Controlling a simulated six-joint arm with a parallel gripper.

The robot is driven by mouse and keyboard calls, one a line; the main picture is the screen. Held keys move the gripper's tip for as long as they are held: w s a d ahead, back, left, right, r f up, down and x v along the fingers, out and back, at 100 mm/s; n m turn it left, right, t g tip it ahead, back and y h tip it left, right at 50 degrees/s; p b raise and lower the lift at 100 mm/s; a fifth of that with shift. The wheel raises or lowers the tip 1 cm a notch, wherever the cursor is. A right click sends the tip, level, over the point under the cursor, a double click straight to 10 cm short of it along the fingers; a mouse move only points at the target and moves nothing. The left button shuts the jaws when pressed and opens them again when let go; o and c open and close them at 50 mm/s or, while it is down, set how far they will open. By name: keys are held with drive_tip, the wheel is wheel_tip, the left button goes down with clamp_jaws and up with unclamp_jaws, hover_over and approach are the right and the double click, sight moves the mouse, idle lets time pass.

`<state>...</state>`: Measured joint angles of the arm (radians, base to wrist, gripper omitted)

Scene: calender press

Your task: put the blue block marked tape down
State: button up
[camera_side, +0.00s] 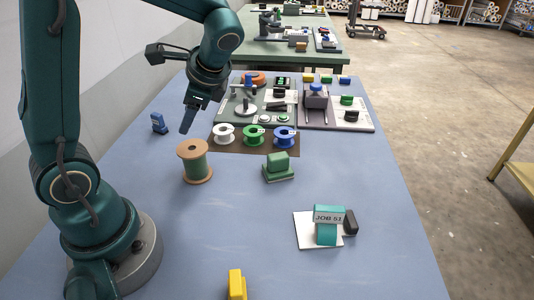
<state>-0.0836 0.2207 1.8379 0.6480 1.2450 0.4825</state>
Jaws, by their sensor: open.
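A small blue block (159,123) stands on the blue-grey table at the left, apart from other things. Any lettering on it is too small to read. Another small blue block (344,81) lies at the far back right, beside a green and a yellow one; no marking is legible there either. My gripper (188,118) is open and points down, just right of the blue block at the left and above the spool with green winding. It appears empty and apart from the block. One finger is partly hidden.
The green-wound spool (195,163) stands below my gripper. White, green and blue reels (253,136) sit on a brown mat. The table's middle left is clear.

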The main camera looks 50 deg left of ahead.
drive_tip(key=s+d+r+n+t+h, duration=0.1)
drive_tip(key=s+d+n+t+h, duration=0.2)
drive_tip(key=d, duration=0.4)
drive_tip(key=s+d+r+n+t+h, duration=0.2)
drive_tip(key=s+d+n+t+h, duration=0.1)
drive_tip(key=d, duration=0.5)
drive_tip(key=shift+n+t+h, duration=0.4)
drive_tip(key=shift+n+t, duration=0.1)
drive_tip(key=shift+n, duration=0.3)
